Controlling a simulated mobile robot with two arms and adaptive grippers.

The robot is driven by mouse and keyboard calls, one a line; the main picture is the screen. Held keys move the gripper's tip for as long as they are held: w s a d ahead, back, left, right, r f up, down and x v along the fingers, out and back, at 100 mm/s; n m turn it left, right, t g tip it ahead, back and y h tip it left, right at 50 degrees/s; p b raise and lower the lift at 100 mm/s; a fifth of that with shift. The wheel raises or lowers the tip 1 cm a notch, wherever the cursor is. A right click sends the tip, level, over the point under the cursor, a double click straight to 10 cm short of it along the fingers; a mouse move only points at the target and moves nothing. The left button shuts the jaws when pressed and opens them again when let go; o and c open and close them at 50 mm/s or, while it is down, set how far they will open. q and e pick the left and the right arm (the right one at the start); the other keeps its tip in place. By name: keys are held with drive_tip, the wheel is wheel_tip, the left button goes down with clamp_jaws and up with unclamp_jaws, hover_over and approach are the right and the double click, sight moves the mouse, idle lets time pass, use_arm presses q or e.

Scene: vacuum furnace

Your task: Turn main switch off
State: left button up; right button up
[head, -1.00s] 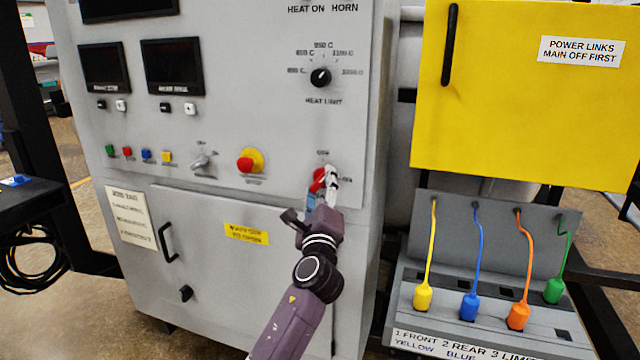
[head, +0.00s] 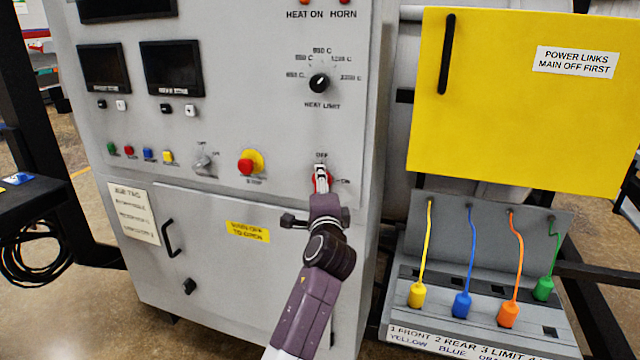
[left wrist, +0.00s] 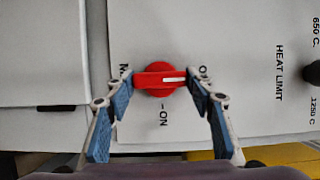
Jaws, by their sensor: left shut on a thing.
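The red main switch (left wrist: 160,75) is on the grey cabinet front (left wrist: 235,50). In the left wrist view its handle lies crosswise, and its white line points right, to a partly hidden label starting with "O". The "ON" label is below it. In the head view the red switch (head: 328,178) is mostly hidden by my left gripper (head: 320,172), with "OFF" above and "ON" to the right. In the left wrist view my left gripper (left wrist: 162,80) is shut on the handle, one blue-padded finger at each end. My right gripper is not in view.
A red emergency button (head: 245,166) on a yellow base and a grey rotary switch (head: 203,163) are to the left. The heat limit knob (head: 319,84) is above. A yellow panel (head: 520,110) and a link board (head: 500,235) with coloured plugs stand at the right.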

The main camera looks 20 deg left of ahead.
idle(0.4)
use_arm(q)
drive_tip(key=o, duration=1.2)
drive_tip(key=shift+c, duration=0.2)
drive_tip(key=v, duration=0.7)
drive_tip(key=shift+s, duration=0.3)
drive_tip(key=shift+f, duration=0.1)
